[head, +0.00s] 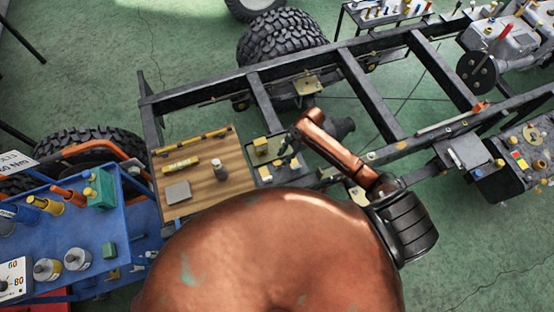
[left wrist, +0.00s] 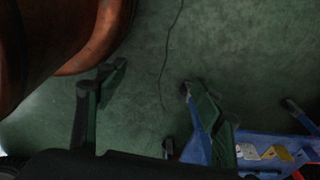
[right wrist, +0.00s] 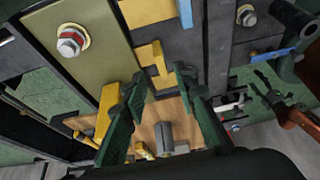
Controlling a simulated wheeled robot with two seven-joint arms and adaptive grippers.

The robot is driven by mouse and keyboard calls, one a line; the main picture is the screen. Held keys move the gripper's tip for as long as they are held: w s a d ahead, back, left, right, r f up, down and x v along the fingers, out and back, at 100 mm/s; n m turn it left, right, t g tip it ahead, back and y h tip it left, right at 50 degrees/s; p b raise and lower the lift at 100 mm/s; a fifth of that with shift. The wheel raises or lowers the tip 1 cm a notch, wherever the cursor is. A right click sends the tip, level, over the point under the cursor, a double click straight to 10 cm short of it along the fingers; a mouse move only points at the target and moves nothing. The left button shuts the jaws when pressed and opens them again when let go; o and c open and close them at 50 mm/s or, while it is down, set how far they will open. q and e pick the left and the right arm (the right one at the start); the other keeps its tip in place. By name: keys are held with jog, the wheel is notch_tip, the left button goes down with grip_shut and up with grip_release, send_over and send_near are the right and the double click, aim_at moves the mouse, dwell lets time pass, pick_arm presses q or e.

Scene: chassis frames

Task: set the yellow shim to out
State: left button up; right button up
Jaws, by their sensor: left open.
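Several yellow pieces are in view, and I cannot tell for sure which is the yellow shim. A notched yellow piece (right wrist: 150,62) lies on a dark plate just beyond my right fingertips in the right wrist view. Another yellow piece (right wrist: 107,108) stands beside the left finger in that view. In the head view a yellow block (head: 262,146) sits on the dark tray by the wooden board. My right gripper (right wrist: 164,80) is open with nothing clearly between its fingers; in the head view it is over the tray (head: 290,149). My left gripper (left wrist: 145,90) is open and empty above the floor.
The wooden board (head: 235,185) holds yellow strips, a grey block (head: 178,192) and a cylinder (head: 220,170). The black chassis frame (head: 365,85) runs behind. A blue cart (head: 130,225) with cups stands at left. Green floor is clear at upper left.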

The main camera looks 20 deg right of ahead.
aim_at(280, 164)
jog(key=x, duration=0.5)
jog(key=shift+s+f, duration=0.1)
jog(key=shift+a+f, duration=0.15)
jog(key=shift+f, duration=0.35)
jog(key=shift+a+f, duration=0.1)
pick_arm(q)
jog(key=shift+s, duration=0.9)
pick_arm(e)
grip_shut()
